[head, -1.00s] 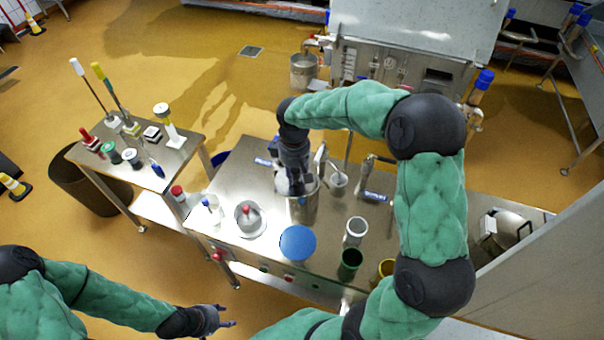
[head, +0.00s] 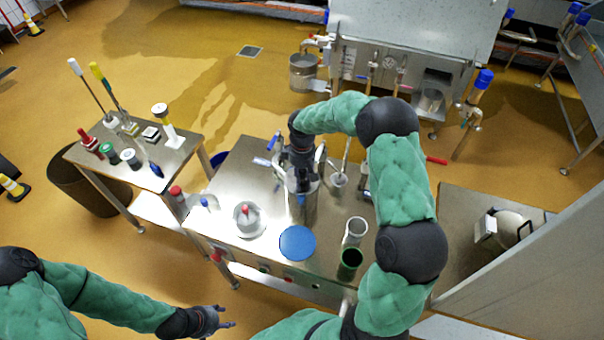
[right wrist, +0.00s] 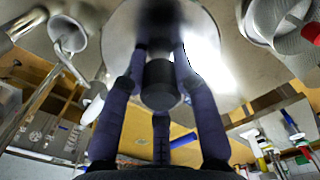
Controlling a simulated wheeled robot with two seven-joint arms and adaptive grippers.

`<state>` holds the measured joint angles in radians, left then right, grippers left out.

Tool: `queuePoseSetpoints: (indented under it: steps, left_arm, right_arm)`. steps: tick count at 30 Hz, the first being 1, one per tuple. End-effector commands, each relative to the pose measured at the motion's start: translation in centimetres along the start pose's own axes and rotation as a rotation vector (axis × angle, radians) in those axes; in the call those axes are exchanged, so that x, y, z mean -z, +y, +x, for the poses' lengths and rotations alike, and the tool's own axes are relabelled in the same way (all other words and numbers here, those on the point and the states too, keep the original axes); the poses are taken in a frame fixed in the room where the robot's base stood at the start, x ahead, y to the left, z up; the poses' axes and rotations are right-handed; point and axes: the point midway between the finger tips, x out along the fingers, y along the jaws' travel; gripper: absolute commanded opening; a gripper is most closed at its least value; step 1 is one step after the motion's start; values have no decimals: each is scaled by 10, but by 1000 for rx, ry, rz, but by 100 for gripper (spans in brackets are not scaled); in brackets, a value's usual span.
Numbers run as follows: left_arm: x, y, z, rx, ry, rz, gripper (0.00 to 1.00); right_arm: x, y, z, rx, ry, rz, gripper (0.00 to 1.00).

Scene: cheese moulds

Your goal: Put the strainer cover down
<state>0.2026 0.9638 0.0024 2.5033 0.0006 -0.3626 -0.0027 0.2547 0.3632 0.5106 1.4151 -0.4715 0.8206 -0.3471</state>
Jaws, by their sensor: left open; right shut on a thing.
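The strainer cover (right wrist: 203,48) shows in the right wrist view as a round shiny metal disc with a dark knob (right wrist: 160,85) at its middle. My right gripper (head: 301,178) is shut on this knob. I cannot tell whether the cover touches the pot's rim. My left gripper (head: 222,323) is open and empty, low in the head view and apart from the table.
The steel table (head: 226,190) also bears a domed metal piece with a red knob (head: 247,220), a blue disc (head: 298,243), a white-rimmed cup (head: 355,230) and a green cup (head: 349,262). A side table (head: 135,175) with brushes stands left.

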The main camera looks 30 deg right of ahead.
Motion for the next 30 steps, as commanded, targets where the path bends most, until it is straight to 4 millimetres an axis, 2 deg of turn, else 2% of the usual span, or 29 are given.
queuePoseSetpoints:
  steps: [15,16,18,30]
  left_arm:
    - [0,-2,5,0,0,0,49]
    - [0,-2,4,0,0,0,49]
    - [0,-1,4,0,0,0,49]
    - [0,0,2,0,0,0,49]
  right_arm:
    - [1,1,7,-2,3,1,0]
    - [0,0,7,-1,2,0,35]
    - [0,0,7,-1,2,0,53]
    - [1,0,3,-1,2,0,53]
